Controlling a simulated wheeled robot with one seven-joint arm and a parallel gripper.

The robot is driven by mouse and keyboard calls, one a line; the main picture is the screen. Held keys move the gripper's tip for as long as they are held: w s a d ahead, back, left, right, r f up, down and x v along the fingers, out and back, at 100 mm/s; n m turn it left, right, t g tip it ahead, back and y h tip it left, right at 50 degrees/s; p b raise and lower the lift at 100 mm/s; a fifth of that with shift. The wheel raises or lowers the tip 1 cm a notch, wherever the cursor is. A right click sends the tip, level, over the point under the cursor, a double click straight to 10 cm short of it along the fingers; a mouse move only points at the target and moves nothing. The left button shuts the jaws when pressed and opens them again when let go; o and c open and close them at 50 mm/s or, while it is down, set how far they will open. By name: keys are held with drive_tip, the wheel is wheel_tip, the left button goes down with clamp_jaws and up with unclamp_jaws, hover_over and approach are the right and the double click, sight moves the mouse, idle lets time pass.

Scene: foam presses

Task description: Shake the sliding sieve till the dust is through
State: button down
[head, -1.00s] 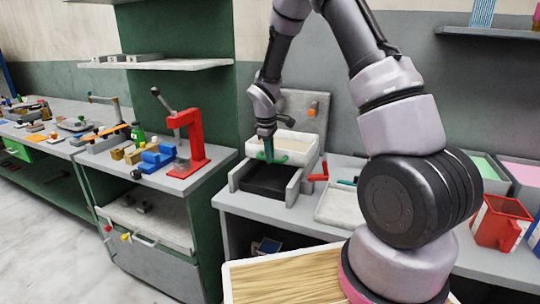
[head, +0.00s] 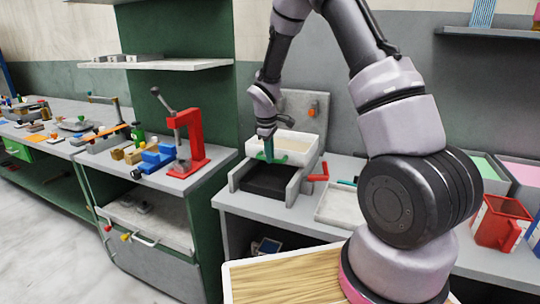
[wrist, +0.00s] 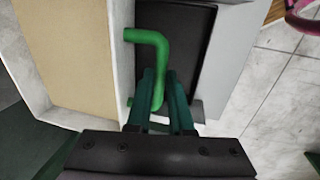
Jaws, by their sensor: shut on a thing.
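The sliding sieve (head: 298,138) is a white-walled tray with a tan bed, which shows in the wrist view (wrist: 70,52). It sits at the back of a grey frame (head: 295,186). A green handle (wrist: 150,37) sticks out of its front wall, over a black tray (head: 266,181) in the front of the frame. My gripper (wrist: 163,100) is shut on the green handle, its teal fingers either side of the bar. In the head view my gripper (head: 268,153) hangs down at the handle. Whether dust lies beneath the sieve is hidden.
A red press (head: 190,140) and a blue block stand on the bench to the left. A short red handle (head: 320,172) and a pale tray (head: 336,207) are just right of the frame. A red jug (head: 500,222) stands far right.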

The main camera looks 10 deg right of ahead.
drive_tip(key=s+a, duration=0.4)
drive_tip(key=s, duration=0.2)
drive_tip(key=shift+s+a, duration=0.3)
drive_tip(key=shift+a, duration=0.1)
drive_tip(key=c, duration=0.8)
unclamp_jaws()
drive_tip(key=shift+r, duration=0.1)
wheel_tip(320, 180, up, 10)
drive_tip(key=s+a, duration=0.1)
drive_tip(key=shift+s+r, duration=0.2)
drive_tip(key=shift+s, duration=0.15)
